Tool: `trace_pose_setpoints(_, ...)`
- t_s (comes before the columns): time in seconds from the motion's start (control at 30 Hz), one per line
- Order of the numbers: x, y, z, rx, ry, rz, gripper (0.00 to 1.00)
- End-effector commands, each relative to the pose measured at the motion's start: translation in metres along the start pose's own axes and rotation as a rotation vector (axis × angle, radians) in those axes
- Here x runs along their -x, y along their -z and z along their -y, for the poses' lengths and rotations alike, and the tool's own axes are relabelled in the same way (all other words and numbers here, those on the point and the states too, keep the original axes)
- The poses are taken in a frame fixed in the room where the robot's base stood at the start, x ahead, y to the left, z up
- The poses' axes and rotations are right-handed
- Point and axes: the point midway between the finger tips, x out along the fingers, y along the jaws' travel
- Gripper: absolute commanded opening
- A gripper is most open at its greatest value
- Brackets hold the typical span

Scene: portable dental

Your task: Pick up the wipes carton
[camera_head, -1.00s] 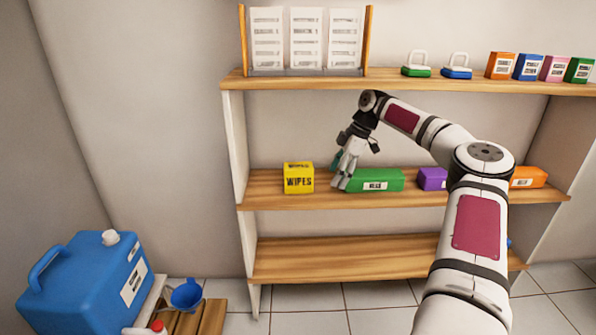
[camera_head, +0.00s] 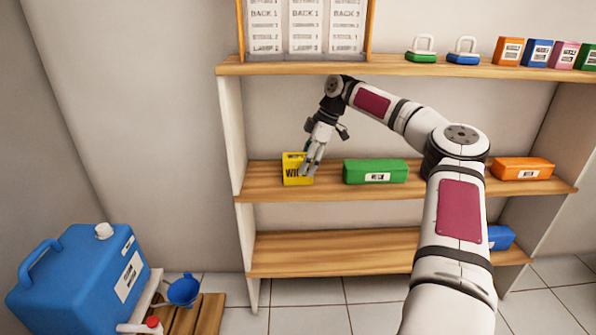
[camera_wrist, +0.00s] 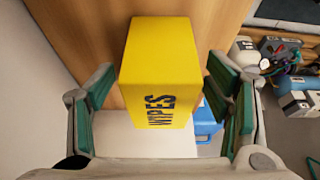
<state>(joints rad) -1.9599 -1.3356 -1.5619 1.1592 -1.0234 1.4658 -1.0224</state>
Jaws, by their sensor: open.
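The wipes carton (camera_head: 291,176) is a yellow box with dark "WIPES" lettering. It stands at the left end of the middle shelf. My gripper (camera_head: 308,168) is in front of its right part in the head view and hides some of the lettering. In the wrist view the carton (camera_wrist: 160,75) lies between the two green-padded fingers of my gripper (camera_wrist: 165,100). The fingers are spread, with a gap visible on each side of the carton. I see no finger touching it.
A green box (camera_head: 375,171) stands to the right on the middle shelf (camera_head: 330,187), with an orange box (camera_head: 522,168) farther right. The upper shelf (camera_head: 400,69) runs above my arm. The shelf unit's left side panel (camera_head: 233,135) is close to the carton. A blue jug (camera_head: 75,275) stands lower left.

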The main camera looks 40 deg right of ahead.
Motion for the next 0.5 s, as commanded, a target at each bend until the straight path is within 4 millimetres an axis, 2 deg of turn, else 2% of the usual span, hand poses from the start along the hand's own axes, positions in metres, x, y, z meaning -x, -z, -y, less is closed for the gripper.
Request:
trace_pose_setpoints(0.23,-0.015,0.027,0.0,0.003,0.0,0.0,0.72)
trace_pose_setpoints(0.33,-0.031,0.024,0.001,0.0,0.001,-0.001,0.72)
trace_pose_setpoints(0.5,-0.041,0.025,0.0,0.001,0.0,0.0,0.72)
